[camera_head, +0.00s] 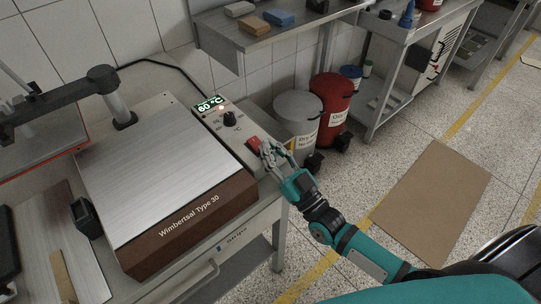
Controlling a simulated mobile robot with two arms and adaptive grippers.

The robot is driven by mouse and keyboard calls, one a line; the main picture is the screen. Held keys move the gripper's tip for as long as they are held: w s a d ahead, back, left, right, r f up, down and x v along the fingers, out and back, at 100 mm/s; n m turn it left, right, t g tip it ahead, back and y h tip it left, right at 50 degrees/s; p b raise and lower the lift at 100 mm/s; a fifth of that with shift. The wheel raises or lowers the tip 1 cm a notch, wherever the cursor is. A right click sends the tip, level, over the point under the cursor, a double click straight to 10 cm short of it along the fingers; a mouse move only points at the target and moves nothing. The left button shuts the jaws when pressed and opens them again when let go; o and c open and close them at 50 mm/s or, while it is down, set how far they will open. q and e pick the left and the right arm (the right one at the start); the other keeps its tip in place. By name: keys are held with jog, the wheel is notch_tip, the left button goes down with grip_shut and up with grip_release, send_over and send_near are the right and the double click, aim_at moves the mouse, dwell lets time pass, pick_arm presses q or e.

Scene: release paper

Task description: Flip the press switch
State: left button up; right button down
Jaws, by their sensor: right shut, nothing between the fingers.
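The press (150,165) with its flat metal plate and brown front marked "Wimbertsal Type 30" stands on the bench at left. Its grey control panel (222,127) carries a lit display (210,104) reading 60 °C and a black knob (230,118). A red switch (253,143) sits at the near right end of the panel. My right gripper (267,150) is shut and empty, with its fingertips right beside the red switch. I cannot tell whether they touch it. The fingers hide part of the switch's right side. My left gripper is out of view.
A grey drum (298,112) and a red drum (331,100) stand on the floor behind my right gripper. A shelf (270,35) with coloured blocks hangs over the back. A brown mat (430,200) lies on open floor at right.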

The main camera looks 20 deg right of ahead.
jog(key=shift+f, duration=0.5)
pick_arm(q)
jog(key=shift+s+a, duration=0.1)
pick_arm(e)
jog(key=shift+s+f, duration=0.25)
jog(key=shift+f, duration=0.05)
jog(key=s+f, duration=0.2)
jog(key=shift+s+d+g, duration=0.3)
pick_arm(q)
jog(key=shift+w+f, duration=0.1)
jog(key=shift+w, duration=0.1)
pick_arm(e)
jog(key=s, duration=0.1)
jog(key=s+d, duration=0.2)
jog(key=s, duration=0.1)
